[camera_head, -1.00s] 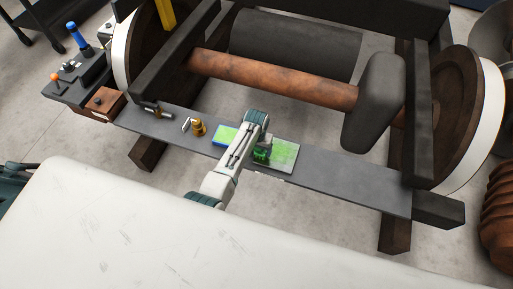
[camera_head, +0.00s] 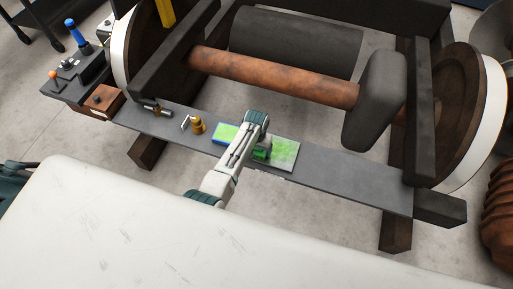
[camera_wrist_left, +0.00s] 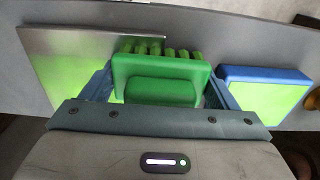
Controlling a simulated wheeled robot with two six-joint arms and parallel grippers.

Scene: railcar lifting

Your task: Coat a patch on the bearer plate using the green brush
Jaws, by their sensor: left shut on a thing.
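The green brush (camera_head: 261,154) is held in my left gripper (camera_wrist_left: 158,88), which is shut on it. In the left wrist view the brush (camera_wrist_left: 160,76) sits between the two blue fingers, its bristles pointing away from the wrist. The bearer plate (camera_head: 284,152) lies on the grey plank and carries a bright green patch. It also shows in the left wrist view (camera_wrist_left: 60,42), at the left, partly under the brush. The brush is over the plate's left part; whether the bristles touch cannot be told. A blue tray with green inside (camera_head: 222,140) lies left of the plate. My right gripper is not in view.
The grey plank (camera_head: 345,178) carries a brass piece (camera_head: 198,125) and a dark tool (camera_head: 155,110) at its left. The plank is clear right of the plate.

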